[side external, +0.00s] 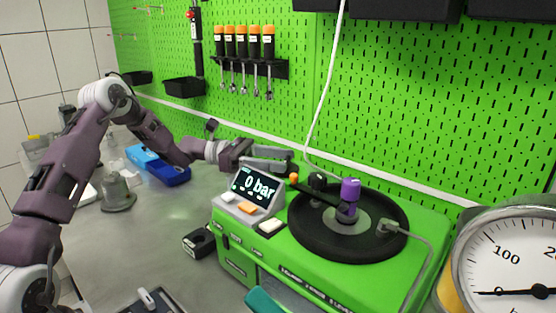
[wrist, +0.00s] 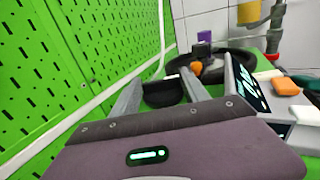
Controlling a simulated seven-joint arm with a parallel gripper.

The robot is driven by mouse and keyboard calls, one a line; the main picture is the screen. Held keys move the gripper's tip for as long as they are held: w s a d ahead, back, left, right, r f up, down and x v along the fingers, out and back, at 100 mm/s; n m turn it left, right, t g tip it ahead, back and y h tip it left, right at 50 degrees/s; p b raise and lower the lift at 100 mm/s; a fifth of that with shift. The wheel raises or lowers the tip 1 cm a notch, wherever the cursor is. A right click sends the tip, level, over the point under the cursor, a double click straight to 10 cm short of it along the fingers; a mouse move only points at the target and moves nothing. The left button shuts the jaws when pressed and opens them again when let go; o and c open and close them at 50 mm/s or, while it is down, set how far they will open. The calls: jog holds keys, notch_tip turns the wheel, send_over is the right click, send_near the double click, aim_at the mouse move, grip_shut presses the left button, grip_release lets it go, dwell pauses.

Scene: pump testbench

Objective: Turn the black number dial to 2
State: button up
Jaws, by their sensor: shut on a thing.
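The black number dial (wrist: 163,95) shows between the two fingers in the wrist view, near the green wall side of the bench. Its numbers and pointer cannot be read. My gripper (wrist: 161,79) is shut on it, with one finger on each side. In the side external view my gripper (side external: 286,160) reaches in level from the left, behind the tilted display (side external: 257,188), which reads 0 bar. The held dial cannot be made out clearly there.
A black turntable (side external: 330,248) with a purple knob (side external: 350,188) fills the green testbench top (side external: 425,238). An orange ball (side external: 294,177) and a black knob (side external: 318,181) stand just beyond my fingertips. A round gauge (side external: 515,262) is at right. The green pegboard (side external: 440,110) is close behind.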

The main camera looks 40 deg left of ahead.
jog(key=o, duration=1.4)
jog(key=v, duration=0.8)
jog(key=shift+r, duration=0.1)
jog(key=shift+a, duration=0.1)
